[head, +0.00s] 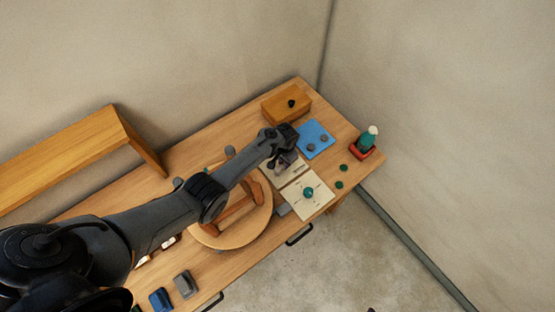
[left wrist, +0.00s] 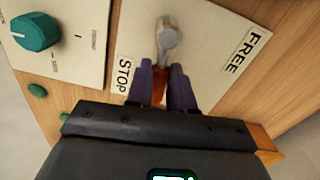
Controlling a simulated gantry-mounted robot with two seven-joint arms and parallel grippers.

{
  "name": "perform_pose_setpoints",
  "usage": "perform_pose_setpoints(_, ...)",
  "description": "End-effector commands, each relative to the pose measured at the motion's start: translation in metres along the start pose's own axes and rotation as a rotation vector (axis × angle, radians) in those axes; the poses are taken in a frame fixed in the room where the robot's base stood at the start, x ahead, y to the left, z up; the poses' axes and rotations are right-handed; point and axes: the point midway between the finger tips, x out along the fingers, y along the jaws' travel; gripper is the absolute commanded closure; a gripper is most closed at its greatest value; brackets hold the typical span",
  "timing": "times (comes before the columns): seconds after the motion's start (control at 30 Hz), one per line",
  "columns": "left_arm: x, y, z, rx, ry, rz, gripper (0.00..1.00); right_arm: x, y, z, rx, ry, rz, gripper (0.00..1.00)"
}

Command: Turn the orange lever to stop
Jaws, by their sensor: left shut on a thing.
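The orange lever (left wrist: 159,92) shows in the left wrist view, with a grey metal pivot (left wrist: 168,38) on a cream panel (left wrist: 205,45). Its handle points from the pivot toward my wrist, closer to the STOP label (left wrist: 123,75) than to the FREE label (left wrist: 248,52). My left gripper (left wrist: 163,80) is shut on the orange handle, one purple-grey finger on each side; the fingers hide part of it. In the head view my left gripper (head: 283,160) is over the lever panel (head: 296,173) and hides the lever. My right gripper is not in view.
A panel with a teal knob (head: 308,192) lies beside the lever panel. Around it are a blue board (head: 315,139), a wooden box (head: 286,104), a teal bottle in a red tray (head: 367,141) and green discs (head: 341,176). A round wooden piece (head: 240,240) lies under my left arm.

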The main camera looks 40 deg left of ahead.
Motion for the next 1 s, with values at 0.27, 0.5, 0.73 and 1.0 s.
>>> perform_pose_setpoints(0.27, 0.000, 0.010, -0.003, 0.126, 0.000, 0.000, 1.00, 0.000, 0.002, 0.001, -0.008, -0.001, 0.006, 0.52)
perform_pose_setpoints(0.5, 0.000, 0.012, -0.004, 0.162, 0.000, 0.000, 1.00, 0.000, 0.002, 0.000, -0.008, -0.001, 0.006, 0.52)
perform_pose_setpoints(0.73, 0.001, 0.013, -0.003, 0.165, 0.000, 0.000, 1.00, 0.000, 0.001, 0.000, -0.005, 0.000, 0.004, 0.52)
perform_pose_setpoints(1.0, 0.001, 0.013, -0.003, 0.163, 0.000, 0.000, 0.55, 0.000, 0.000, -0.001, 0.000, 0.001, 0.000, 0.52)
